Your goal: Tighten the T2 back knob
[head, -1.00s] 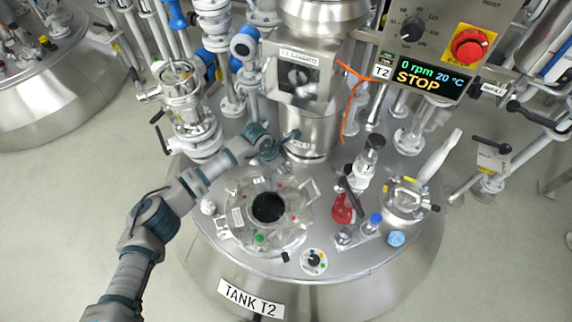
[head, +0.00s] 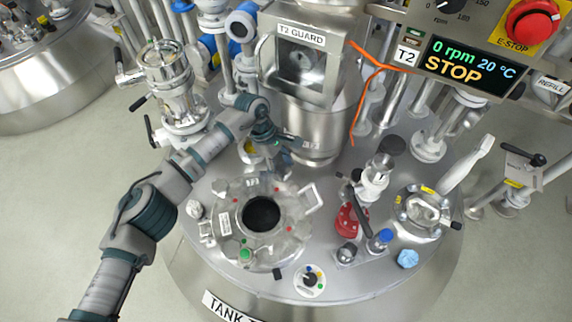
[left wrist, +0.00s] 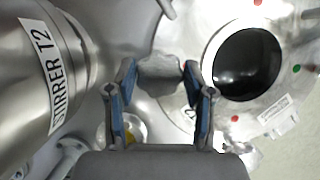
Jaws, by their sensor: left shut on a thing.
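The T2 hatch (head: 232,222) is a round metal cover with a dark round opening, on top of the tank in the head view. My left gripper (head: 277,158) reaches down at the back edge of this hatch. In the left wrist view my left gripper (left wrist: 158,80) is shut on a grey lobed knob (left wrist: 160,70), with one blue-padded finger on each side. The knob sits at the rim of the hatch, beside the dark opening (left wrist: 248,64). In the head view my gripper mostly hides this knob. My right gripper is not in view.
The T2 guard box (head: 300,68) and stirrer column (left wrist: 28,70) stand close behind the gripper. A red-based fitting (head: 350,220) and a sight port (head: 423,212) are to the right. The panel (head: 465,68) reads 0 rpm, 20 °C, STOP.

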